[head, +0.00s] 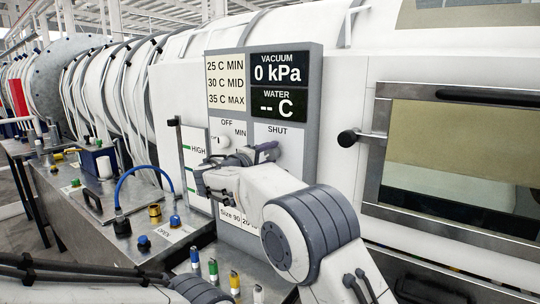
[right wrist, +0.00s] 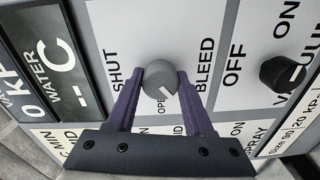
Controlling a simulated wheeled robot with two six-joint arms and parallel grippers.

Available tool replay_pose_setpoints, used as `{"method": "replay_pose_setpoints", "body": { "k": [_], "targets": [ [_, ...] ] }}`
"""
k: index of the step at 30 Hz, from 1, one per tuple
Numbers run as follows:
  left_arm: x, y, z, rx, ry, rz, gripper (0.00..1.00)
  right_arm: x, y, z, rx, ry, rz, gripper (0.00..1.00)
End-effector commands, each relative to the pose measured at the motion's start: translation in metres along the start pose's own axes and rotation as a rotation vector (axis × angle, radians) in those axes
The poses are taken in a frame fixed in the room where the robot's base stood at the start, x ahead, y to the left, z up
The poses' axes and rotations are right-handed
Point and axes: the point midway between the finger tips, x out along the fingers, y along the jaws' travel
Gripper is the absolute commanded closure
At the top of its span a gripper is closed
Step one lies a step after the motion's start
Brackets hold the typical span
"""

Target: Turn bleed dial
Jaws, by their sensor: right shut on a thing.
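The bleed dial (right wrist: 159,78) is a round grey knob with a white pointer mark, on a white panel lettered SHUT, OPEN and BLEED. In the right wrist view its mark points to the lower right, beside the partly covered OPEN lettering. My right gripper (right wrist: 159,84) has its two purple fingers shut on the dial, one on each side. In the head view my right gripper (head: 266,152) is at the panel just below the SHUT lettering, and it hides the dial there. My left gripper is not in view.
A black vacuum knob (right wrist: 284,72) sits near the dial. A white knob (head: 222,142) is left of my gripper. Displays read 0 kPa (head: 278,73) and -- C (head: 277,106). A handled window (head: 455,160) is on the right. A metal bench (head: 90,215) with coloured fittings stands left.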

Motion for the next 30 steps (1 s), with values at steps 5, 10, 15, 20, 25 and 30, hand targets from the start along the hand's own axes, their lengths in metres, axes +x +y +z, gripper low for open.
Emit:
{"method": "replay_pose_setpoints", "body": {
  "k": [5, 10, 15, 20, 25, 30],
  "targets": [
    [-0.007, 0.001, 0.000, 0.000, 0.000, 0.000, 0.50, -0.001, 0.000, -0.001, -0.168, -0.004, -0.008, 1.00],
    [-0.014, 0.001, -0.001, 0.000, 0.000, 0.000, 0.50, -0.001, 0.000, -0.001, -0.331, -0.009, -0.012, 1.00],
    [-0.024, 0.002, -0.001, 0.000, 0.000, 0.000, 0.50, -0.001, 0.001, -0.001, -0.493, -0.014, -0.017, 1.00],
    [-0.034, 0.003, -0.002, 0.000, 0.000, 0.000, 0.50, -0.001, 0.001, -0.001, -0.646, -0.018, -0.021, 1.00],
    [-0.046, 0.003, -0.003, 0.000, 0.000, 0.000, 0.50, -0.001, 0.001, -0.001, -0.807, -0.022, -0.026, 1.00],
    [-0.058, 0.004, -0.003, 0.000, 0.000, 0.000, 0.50, -0.001, 0.001, -0.001, -0.955, -0.026, -0.030, 1.00]
  ]
}}
